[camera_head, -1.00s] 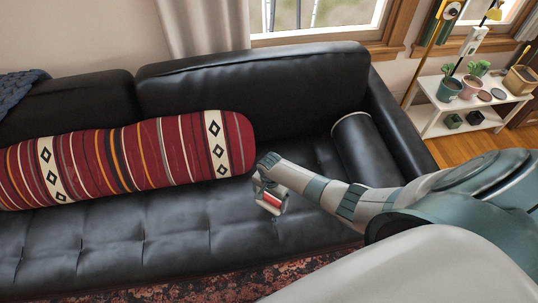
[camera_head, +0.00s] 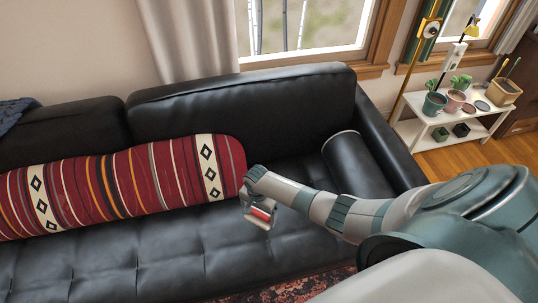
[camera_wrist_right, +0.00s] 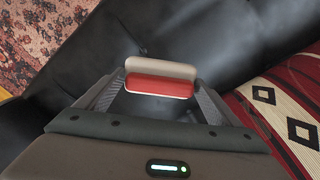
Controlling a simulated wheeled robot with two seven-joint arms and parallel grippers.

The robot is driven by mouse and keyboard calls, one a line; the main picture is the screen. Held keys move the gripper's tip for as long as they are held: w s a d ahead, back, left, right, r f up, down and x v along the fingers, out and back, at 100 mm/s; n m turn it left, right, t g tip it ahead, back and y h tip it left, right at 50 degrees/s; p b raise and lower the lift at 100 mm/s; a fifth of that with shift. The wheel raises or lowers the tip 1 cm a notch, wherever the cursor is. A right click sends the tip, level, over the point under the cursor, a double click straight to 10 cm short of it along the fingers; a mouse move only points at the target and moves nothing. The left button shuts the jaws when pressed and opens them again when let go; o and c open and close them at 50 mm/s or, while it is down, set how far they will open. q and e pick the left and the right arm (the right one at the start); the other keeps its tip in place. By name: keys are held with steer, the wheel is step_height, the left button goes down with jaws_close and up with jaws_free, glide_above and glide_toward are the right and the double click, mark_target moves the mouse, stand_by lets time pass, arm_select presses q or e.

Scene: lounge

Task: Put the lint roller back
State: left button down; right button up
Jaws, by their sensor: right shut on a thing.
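My right gripper (camera_head: 259,219) is over the front of the black sofa seat, just right of the long striped bolster. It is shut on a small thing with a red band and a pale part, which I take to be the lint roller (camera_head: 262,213). In the right wrist view the lint roller (camera_wrist_right: 160,85) lies crosswise between the two fingers (camera_wrist_right: 160,100), its red side nearer the camera and its pale side beyond. The rest of it is hidden by the gripper. My left gripper is not in view.
The black sofa (camera_head: 250,105) fills the middle, with a striped red bolster (camera_head: 130,185) on the left and a black roll cushion (camera_head: 357,165) by the right arm. A white plant shelf (camera_head: 420,132) stands at the right. A patterned rug (camera_wrist_right: 35,45) lies in front.

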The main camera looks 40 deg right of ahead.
steer(key=w+a+r+n, duration=0.1)
steer(key=w+a+r, duration=0.2)
steer(key=w+r, duration=0.35)
steer(key=w+a+r+n, duration=0.2)
steer(key=w+a+r, duration=0.1)
steer(key=r, duration=0.7)
steer(key=a+r+n, duration=0.3)
steer(key=a+r, duration=0.2)
steer(key=r, duration=0.7)
steer(key=s+d+r+n+b, duration=0.1)
steer(key=s+r+n, duration=0.6)
steer(key=s+r, duration=0.9)
steer(key=shift+s+d+r, duration=0.15)
steer(key=shift+s+d, duration=0.3)
steer(key=shift+s, duration=0.6)
steer(key=shift+d, duration=0.1)
